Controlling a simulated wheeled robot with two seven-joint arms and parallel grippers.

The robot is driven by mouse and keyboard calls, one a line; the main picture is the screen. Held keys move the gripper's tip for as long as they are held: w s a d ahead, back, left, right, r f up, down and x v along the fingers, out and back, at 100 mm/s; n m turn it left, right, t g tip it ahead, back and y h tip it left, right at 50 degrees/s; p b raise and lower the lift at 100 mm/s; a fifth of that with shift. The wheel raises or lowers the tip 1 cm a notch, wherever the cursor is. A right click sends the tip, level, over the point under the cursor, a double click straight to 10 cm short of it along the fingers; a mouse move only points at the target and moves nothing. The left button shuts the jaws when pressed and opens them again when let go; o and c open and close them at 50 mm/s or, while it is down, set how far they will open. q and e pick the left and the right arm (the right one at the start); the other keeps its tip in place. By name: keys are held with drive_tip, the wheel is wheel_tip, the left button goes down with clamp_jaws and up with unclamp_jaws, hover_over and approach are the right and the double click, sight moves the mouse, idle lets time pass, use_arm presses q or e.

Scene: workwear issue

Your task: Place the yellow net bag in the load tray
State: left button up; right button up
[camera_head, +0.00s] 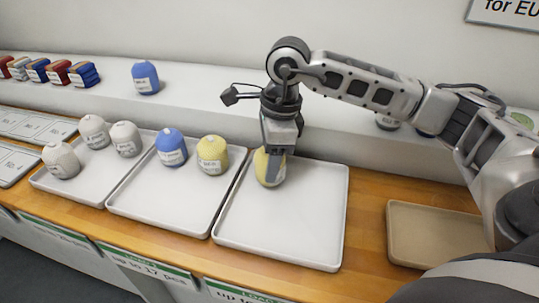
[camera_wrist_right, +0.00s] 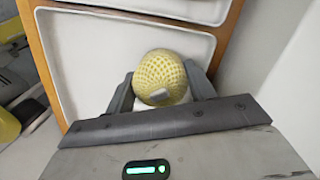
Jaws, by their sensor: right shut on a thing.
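My right gripper (camera_head: 272,176) is shut on a yellow net bag (camera_head: 262,164), with a finger on either side of it. In the right wrist view the bag (camera_wrist_right: 160,78) is round, with a net pattern and a small pale label. It is at the back left of the rightmost white tray (camera_head: 318,232), low over or touching its floor; I cannot tell which. The tray is otherwise empty. A second yellow bag (camera_head: 212,155) stands beside a blue bag (camera_head: 171,147) in the middle white tray (camera_head: 165,218). My left gripper is not in view.
Several grey-white bags (camera_head: 61,161) stand in the left white tray (camera_head: 88,191). A blue bag (camera_head: 145,78) and folded stacks (camera_head: 57,72) are on the white ledge (camera_head: 205,99) behind. An empty beige tray (camera_head: 430,232) lies to the right. Label strips (camera_head: 150,266) line the front edge.

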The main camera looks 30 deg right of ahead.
drive_tip(key=shift+f, duration=0.2)
drive_tip(key=o, duration=1)
drive_tip(key=shift+r, duration=0.1)
wheel_tip(320, 180, up, 12)
drive_tip(key=d, duration=0.1)
drive_tip(key=shift+s+d, duration=0.3)
drive_tip(key=shift+s, duration=0.1)
